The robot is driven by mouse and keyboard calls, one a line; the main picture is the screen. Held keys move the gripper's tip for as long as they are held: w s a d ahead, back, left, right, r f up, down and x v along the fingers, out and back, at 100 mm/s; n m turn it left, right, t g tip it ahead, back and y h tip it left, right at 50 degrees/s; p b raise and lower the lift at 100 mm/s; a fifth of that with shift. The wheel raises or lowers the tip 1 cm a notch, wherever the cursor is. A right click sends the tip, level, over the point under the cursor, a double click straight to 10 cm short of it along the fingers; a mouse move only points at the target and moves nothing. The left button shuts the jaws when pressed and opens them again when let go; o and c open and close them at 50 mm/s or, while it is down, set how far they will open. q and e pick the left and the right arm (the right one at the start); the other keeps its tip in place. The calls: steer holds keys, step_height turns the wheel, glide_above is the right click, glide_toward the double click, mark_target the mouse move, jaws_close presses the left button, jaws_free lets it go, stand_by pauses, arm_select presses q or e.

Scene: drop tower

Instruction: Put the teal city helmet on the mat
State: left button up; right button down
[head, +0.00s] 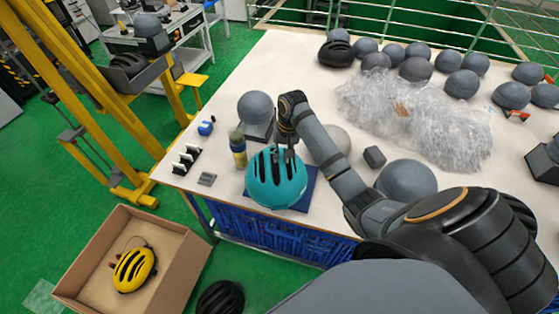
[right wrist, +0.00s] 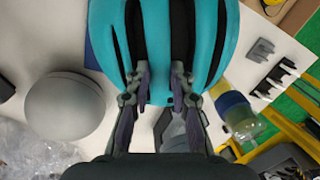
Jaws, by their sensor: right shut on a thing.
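The teal helmet (head: 275,184) with dark vents is at the near-left part of the table, over the dark blue mat (head: 308,188). It hides most of the mat; I cannot tell whether it touches it. My right gripper (head: 284,156) reaches down from above and is shut on the helmet's shell. In the right wrist view the helmet (right wrist: 207,35) fills the top, and the fingers (right wrist: 160,85) grip it at the vents. A sliver of the mat (right wrist: 91,52) shows at its left. My left gripper is not in view.
A bottle (head: 238,148) stands close left of the helmet. A grey headform (head: 255,107) stands behind it, and a grey dome (head: 405,180) lies to the right. Crumpled clear plastic (head: 420,115) and several domes cover the back. A cardboard box (head: 185,270) with a yellow helmet (head: 134,270) is on the floor.

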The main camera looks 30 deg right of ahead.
steer(key=shift+w+a+f, duration=0.1)
steer(key=shift+w+f, duration=0.2)
steer(key=shift+f, duration=0.1)
steer(key=shift+w+a+f, duration=0.1)
steer(key=shift+w+f, duration=0.1)
steer(key=shift+f, duration=0.15)
step_height(320, 180, down, 2)
steer(key=shift+f+p, duration=0.1)
steer(key=shift+p, duration=0.65)
steer(key=shift+f, duration=0.35)
steer(key=c, duration=1.2)
jaws_free()
steer(key=shift+o, duration=0.2)
